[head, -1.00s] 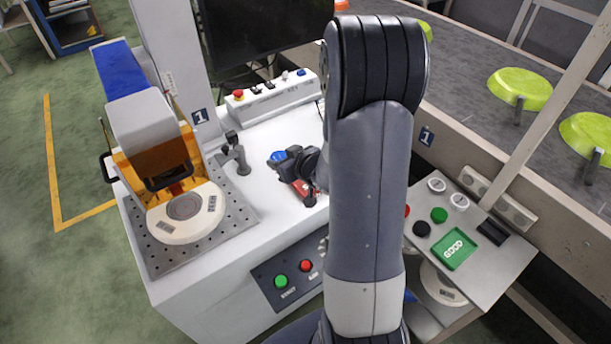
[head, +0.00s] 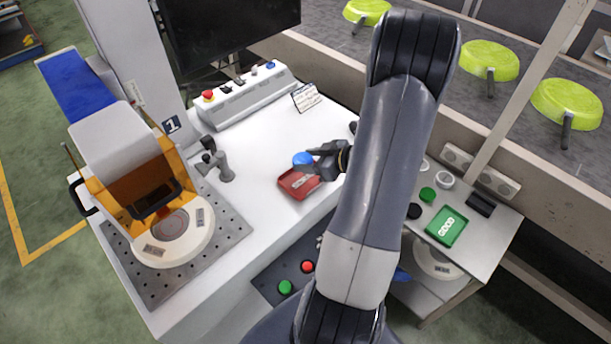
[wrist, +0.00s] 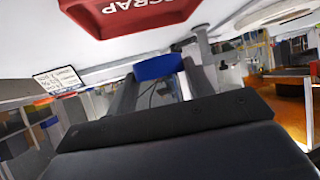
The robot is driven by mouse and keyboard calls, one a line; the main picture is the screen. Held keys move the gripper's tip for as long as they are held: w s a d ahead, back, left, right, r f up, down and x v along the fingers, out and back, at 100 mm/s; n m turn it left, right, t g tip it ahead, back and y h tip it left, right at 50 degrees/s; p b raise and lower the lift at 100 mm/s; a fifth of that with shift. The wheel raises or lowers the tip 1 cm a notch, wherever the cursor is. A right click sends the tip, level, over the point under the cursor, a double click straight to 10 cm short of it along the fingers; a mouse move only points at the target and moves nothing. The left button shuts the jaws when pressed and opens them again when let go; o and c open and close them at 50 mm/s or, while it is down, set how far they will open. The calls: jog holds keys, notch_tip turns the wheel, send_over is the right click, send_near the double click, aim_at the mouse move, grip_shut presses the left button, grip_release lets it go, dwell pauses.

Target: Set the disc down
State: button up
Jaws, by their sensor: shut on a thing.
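The blue disc (head: 303,159) is held at the tips of my gripper (head: 306,163) over the white worktop. In the wrist view the disc (wrist: 158,67) shows edge-on between the two grey fingers. A red tray (head: 299,185) is close beside the gripper, nearer the front in the head view; its SCRAP lettering shows in the wrist view (wrist: 130,14). The disc and tray look apart in the wrist view; their height gap is hard to judge. A green tray (head: 446,226) marked GOOD lies on the small side table at right.
A testing machine (head: 135,165) with an orange guard and round plate stands at left. A control box (head: 238,97), small sign (head: 306,97) and metal fixture (head: 223,166) are on the worktop. A conveyor (head: 430,60) with lime-green pans runs behind. The worktop's middle is clear.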

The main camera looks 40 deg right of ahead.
aim_at(308, 181)
jog(key=shift+f+b, duration=0.3)
jog(key=shift+f, duration=2.75)
jog(key=shift+f, duration=0.15)
jog(key=o, duration=1)
jog(key=shift+o, duration=0.2)
jog(key=shift+s+d+r, duration=0.1)
jog(key=shift+r, duration=0.2)
jog(key=v, duration=1.1)
jog(key=shift+s, duration=0.3)
jog(key=shift+d+r, duration=0.1)
